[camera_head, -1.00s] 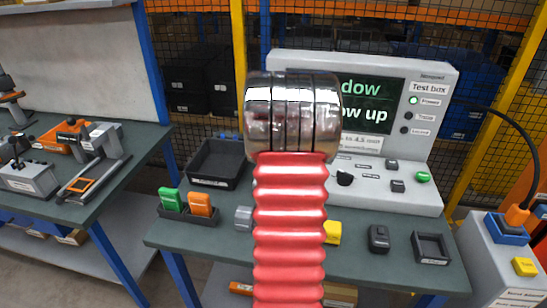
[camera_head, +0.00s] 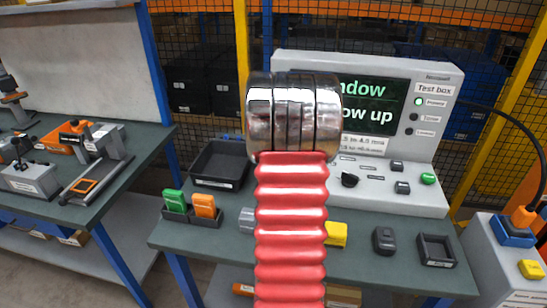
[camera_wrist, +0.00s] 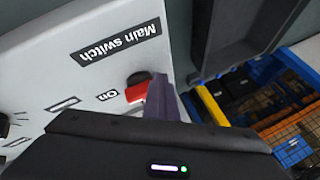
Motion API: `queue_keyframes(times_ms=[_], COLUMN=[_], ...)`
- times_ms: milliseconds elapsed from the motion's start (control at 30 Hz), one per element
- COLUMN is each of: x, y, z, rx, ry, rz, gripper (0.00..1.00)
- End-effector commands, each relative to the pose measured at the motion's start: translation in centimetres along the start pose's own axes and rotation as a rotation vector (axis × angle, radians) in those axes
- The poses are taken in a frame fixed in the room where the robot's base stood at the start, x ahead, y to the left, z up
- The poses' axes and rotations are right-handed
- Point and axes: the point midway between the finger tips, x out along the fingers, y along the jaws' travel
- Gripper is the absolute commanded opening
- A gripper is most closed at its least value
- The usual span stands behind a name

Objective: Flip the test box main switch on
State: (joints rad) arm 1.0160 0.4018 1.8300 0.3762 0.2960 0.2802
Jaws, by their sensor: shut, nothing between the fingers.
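The test box (camera_head: 366,60) stands on the bench, with a lit screen (camera_head: 380,112) and a lit green lamp (camera_head: 418,101). My red, ribbed arm hides its left side, main switch and my gripper in the head view. In the wrist view the grey panel (camera_wrist: 60,75) carries an upside-down "Main switch" label (camera_wrist: 114,39). Below it are a dark round part (camera_wrist: 138,78) and the red main switch lever (camera_wrist: 137,92), beside the word "On". My gripper (camera_wrist: 164,90) is shut and empty, its fingertips right beside the red lever; I cannot tell whether they touch it.
A black tray (camera_head: 222,164), green and orange blocks (camera_head: 190,203), a yellow block (camera_head: 336,234) and a small black tray (camera_head: 437,250) are on the bench. A black knob (camera_head: 350,180) and a green button (camera_head: 428,179) sit on the box's sloped panel. A grey cabinet stands at right.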

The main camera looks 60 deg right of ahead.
Motion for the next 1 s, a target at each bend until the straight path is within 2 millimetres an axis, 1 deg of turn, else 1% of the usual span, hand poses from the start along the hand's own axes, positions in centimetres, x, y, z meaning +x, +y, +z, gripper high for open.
queue_keyframes(times_ms=[33, 133, 333, 433, 567, 633, 667, 1000], x=[0.0, 0.0, -0.4, -0.8, -1.6, -2.1, -2.4, -6.8], y=[-0.3, -0.4, -0.4, -0.3, -0.1, 0.1, -0.1, -3.1], z=[-0.3, -0.4, 0.1, 0.9, 2.6, 3.5, 3.6, 4.8], rx=[-0.001, -0.002, -0.003, -0.004, -0.006, -0.007, -0.008, -0.011], ry=[0.01, 0.011, 0.011, 0.008, 0.002, 0.0, 0.002, -0.001], rz=[-0.006, -0.007, -0.008, -0.008, -0.007, -0.007, -0.008, -0.009], gripper=[0.0, 0.0, 0.0, 0.0, 0.0, 0.0, 0.0, 0.0])
